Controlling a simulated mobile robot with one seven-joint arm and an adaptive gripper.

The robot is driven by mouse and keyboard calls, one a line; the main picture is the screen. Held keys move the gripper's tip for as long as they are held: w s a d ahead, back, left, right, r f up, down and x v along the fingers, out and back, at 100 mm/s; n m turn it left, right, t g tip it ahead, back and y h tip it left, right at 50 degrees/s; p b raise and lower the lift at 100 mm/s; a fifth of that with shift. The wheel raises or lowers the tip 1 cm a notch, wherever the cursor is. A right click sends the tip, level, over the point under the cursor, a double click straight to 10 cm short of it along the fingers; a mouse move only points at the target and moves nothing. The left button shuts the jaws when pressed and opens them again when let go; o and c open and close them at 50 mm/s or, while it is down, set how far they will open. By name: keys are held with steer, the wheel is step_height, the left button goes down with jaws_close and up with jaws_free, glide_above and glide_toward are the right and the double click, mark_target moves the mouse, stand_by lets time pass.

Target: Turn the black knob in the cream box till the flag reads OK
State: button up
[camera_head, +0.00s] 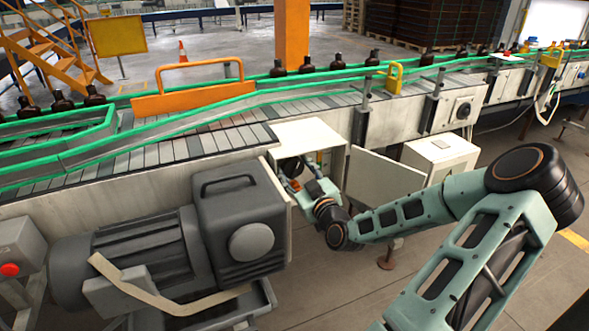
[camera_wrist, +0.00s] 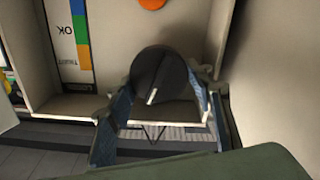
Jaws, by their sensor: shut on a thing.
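The cream box (camera_head: 308,132) hangs below the conveyor in the head view, its door swung open to the right. My gripper (camera_head: 304,182) reaches into its opening, where my arm hides much of the inside. In the wrist view, the round black knob (camera_wrist: 158,72) sits between the two fingers of my gripper (camera_wrist: 166,98). The gripper is shut on it, one finger at each side. A white mark on the knob points down and slightly left. I cannot tell what the flag reads.
The open door (camera_head: 382,184) stands just right of the box, close to my arm. A grey motor (camera_head: 240,235) stands close on the left. A smaller cream cabinet (camera_head: 440,155) stands to the right. The conveyor (camera_head: 200,143) runs above. An orange round part (camera_wrist: 152,3) shows above the knob.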

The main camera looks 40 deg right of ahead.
steer(key=m+p, duration=0.1)
steer(key=m, duration=0.4)
steer(key=shift+d+m, duration=0.1)
steer(key=shift+m, duration=0.2)
steer(key=shift+d+m+p, duration=0.1)
steer(key=shift+m+p, duration=0.4)
steer(key=shift+m, duration=1.6)
steer(key=o, duration=0.9)
steer(key=shift+s, duration=0.15)
steer(key=v, duration=1.1)
steer(key=shift+s+f, duration=0.1)
steer(key=shift+s, duration=0.3)
steer(key=shift+f, duration=0.1)
